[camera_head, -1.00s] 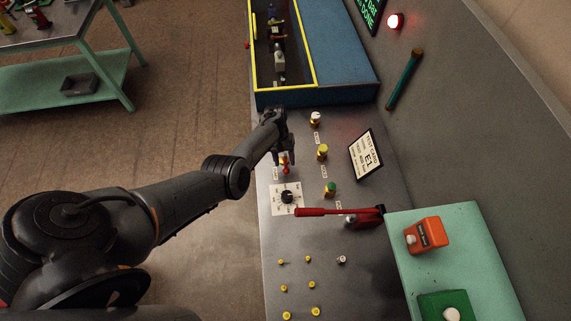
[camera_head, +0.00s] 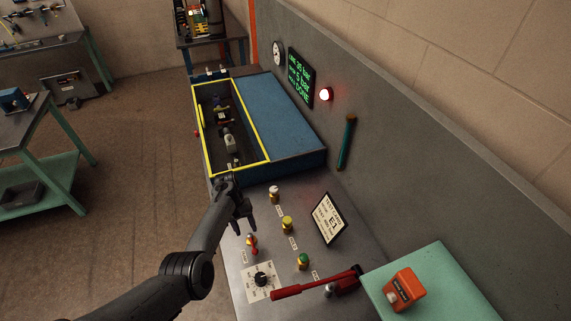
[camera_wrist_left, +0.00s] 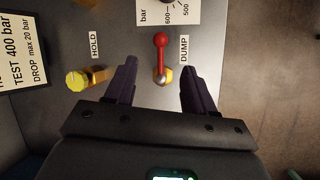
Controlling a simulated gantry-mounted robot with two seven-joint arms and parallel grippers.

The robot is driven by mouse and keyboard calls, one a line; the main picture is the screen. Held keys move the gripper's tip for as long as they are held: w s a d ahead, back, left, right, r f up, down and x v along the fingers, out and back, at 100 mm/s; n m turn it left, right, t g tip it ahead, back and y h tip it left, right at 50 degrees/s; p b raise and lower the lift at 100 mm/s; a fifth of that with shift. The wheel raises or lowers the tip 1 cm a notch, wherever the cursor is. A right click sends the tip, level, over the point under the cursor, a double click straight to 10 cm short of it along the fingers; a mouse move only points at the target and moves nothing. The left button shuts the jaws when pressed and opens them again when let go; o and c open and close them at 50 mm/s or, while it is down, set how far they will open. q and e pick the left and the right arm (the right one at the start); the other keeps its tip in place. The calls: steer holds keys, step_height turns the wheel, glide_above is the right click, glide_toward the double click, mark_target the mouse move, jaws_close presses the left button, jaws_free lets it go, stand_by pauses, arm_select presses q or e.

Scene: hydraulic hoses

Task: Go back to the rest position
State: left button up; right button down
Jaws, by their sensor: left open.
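My left gripper (camera_head: 244,226) is open and empty over the bench panel, just above the small red DUMP lever (camera_head: 252,241). In the left wrist view the fingers (camera_wrist_left: 159,88) stand apart, with the red-handled lever (camera_wrist_left: 161,52) and its brass base showing between and beyond their tips. I cannot tell whether a finger touches it. The yellow HOLD knob (camera_wrist_left: 77,82) is to the left in that view. My left arm reaches in from the lower left of the head view. My right gripper is not in view.
A blue test box (camera_head: 291,137) with a yellow-rimmed opening stands beyond the gripper. Right of it are valve knobs, a test card (camera_head: 329,218), a red pump handle (camera_head: 312,284) and an orange box (camera_head: 404,289). A red lamp (camera_head: 326,94) glows beside a screen (camera_head: 300,77) reading DONE.

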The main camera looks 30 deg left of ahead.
arm_select(q)
steer(key=s+f+g, duration=0.1)
steer(key=s+f, duration=0.1)
steer(key=s, duration=0.2)
steer(key=s+f, duration=0.3)
steer(key=s, duration=0.1)
steer(key=s+f+g+p, duration=0.1)
steer(key=s+f, duration=0.2)
steer(key=s, duration=0.2)
steer(key=shift+f+g, duration=0.25)
steer(key=shift+g, duration=0.05)
steer(key=s+a+f+g+y, duration=0.1)
steer(key=s+a+f+y, duration=0.15)
steer(key=s, duration=0.75)
steer(key=s+d+r+m+t+y+p, duration=0.1)
steer(key=s+d+r+m+y+p, duration=0.15)
steer(key=s+d+r+m, duration=0.3)
steer(key=w+d+r+m+t, duration=0.2)
steer(key=d+r+t, duration=0.2)
steer(key=d+r, duration=0.4)
steer(key=w+d+r+m+t, duration=0.2)
steer(key=d+r, duration=0.7)
steer(key=r, duration=0.6)
steer(key=shift+w+d+m+t+h, duration=0.25)
steer(key=shift+m+t, duration=0.2)
steer(key=shift+t, duration=0.55)
